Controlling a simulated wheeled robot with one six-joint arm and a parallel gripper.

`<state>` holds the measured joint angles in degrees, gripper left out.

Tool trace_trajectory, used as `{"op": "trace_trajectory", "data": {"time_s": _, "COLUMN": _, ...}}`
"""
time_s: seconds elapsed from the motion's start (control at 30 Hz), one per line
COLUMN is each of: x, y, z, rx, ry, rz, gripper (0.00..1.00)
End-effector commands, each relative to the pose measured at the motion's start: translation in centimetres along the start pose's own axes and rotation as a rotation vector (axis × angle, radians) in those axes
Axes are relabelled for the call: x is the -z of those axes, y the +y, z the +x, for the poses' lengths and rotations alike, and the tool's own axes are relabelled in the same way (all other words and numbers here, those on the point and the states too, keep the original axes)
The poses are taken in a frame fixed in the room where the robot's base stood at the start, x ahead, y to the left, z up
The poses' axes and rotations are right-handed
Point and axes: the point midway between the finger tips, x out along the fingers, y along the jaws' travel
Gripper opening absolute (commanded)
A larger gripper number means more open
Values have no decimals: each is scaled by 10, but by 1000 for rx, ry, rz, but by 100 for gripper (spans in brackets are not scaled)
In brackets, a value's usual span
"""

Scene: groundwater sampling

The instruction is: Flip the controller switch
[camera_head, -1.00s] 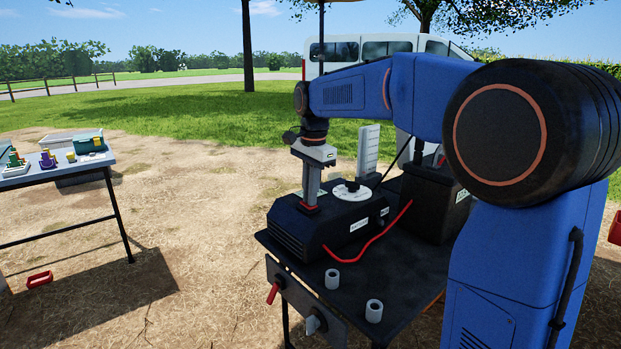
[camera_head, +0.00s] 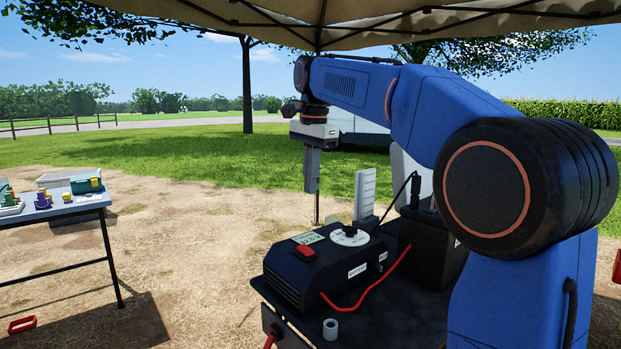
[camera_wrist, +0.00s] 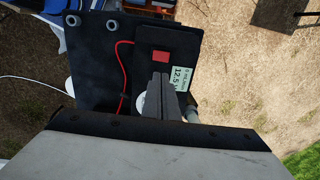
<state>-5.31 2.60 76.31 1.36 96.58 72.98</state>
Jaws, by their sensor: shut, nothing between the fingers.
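The controller is a black box (camera_head: 348,286) on a dark cart, with a red switch (camera_head: 306,251) on its top. A white round dial (camera_head: 349,237) and a pale display (camera_head: 308,238) are beside the switch. In the wrist view, the red switch (camera_wrist: 160,57) is in plain sight and the display (camera_wrist: 179,78) shows text including "12.5". My gripper (camera_head: 312,190) points down, its fingers together and empty, well above the controller and apart from the switch. In the wrist view, my gripper's fingers (camera_wrist: 160,80) partly cover the dial. I cannot tell the switch's position.
A red cable (camera_head: 375,284) curves from the controller's front to a black battery box (camera_head: 425,250) on the right. A pale ring (camera_head: 330,329) stands on the cart's near part. A table (camera_head: 60,211) with small items is at left. Open ground lies between them.

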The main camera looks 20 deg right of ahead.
Motion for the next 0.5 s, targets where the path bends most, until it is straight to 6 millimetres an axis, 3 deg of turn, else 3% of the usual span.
{"op": "trace_trajectory", "data": {"time_s": 0.5, "x": 0, "y": 0, "z": -9, "rx": 2, "ry": 0, "rz": 0, "gripper": 0}}
